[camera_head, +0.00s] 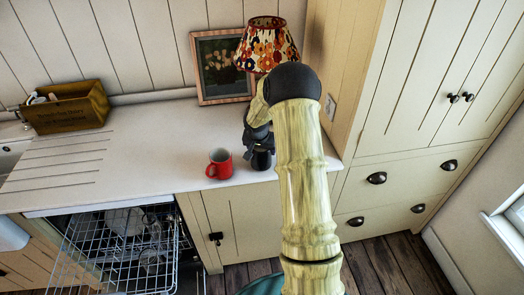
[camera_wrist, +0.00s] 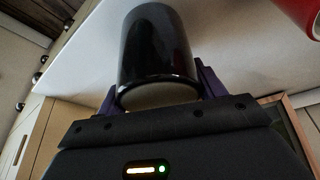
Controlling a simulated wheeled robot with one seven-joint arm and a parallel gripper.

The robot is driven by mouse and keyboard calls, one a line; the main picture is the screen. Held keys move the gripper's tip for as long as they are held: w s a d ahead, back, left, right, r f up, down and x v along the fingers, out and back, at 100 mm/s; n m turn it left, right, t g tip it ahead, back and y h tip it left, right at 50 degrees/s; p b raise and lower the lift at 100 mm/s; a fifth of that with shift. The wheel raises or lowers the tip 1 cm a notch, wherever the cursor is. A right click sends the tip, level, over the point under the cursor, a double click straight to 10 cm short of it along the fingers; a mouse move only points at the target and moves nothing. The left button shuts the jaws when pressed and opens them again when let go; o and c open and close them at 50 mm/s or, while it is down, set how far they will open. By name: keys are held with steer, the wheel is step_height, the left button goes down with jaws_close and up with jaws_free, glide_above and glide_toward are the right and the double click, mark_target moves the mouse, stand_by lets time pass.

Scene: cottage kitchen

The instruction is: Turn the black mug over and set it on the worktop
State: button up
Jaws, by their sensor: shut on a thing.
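The black mug (camera_head: 262,160) is at the front edge of the pale worktop (camera_head: 130,165), just right of the red mug. My gripper (camera_head: 260,148) reaches down to it from above, partly hidden by my arm. In the wrist view the black mug (camera_wrist: 155,45) sits between my two purple fingers, which are shut on its sides. A pale round end of the mug faces my palm; I cannot tell whether it is the base or the opening. I cannot tell whether the mug touches the worktop.
A red mug (camera_head: 219,164) stands upright close left of the black mug. Behind are a flowered lamp (camera_head: 267,45) and a framed picture (camera_head: 220,68). A wooden box (camera_head: 65,107) is at far left. An open dishwasher rack (camera_head: 115,245) is below. The worktop's middle is clear.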

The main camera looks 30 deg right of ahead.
steer(key=shift+a+f, duration=0.2)
steer(key=shift+f, duration=0.4)
steer(key=shift+s+d, duration=0.1)
steer(key=shift+d, duration=0.05)
steer(key=o, duration=0.7)
steer(key=shift+f, duration=0.1)
steer(key=o, duration=0.5)
steer(key=shift+s, duration=0.1)
steer(key=shift+r, duration=0.65)
steer(key=b+v, duration=0.1)
steer(key=v, duration=1)
steer(key=shift+b, duration=0.35)
